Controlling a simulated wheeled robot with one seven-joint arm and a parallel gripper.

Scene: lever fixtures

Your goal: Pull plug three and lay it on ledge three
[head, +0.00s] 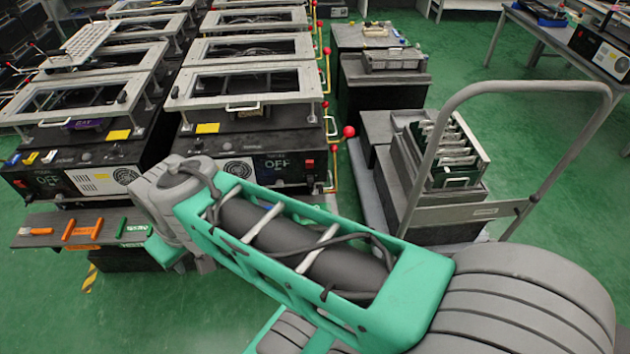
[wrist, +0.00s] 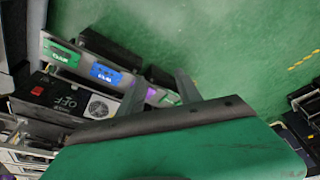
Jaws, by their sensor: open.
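My gripper (wrist: 160,75) is open in the wrist view, its two grey fingers spread apart with nothing held between them. Past the fingers is a grey ledge (wrist: 84,65) with a green label (wrist: 60,55), a blue label (wrist: 103,73) and a purple piece (wrist: 151,94) partly behind a finger. In the head view a dark ledge (head: 52,241) at the left carries orange pieces (head: 82,229) and green pieces (head: 133,228). Which plug or ledge is number three cannot be read.
A black machine (head: 282,165) with an OFF display and a fan stands behind my arm. Another machine (head: 100,180) is at the left with small coloured pieces on its front. A cart with a tall handle (head: 510,92) stands at right. Green floor is open beyond it.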

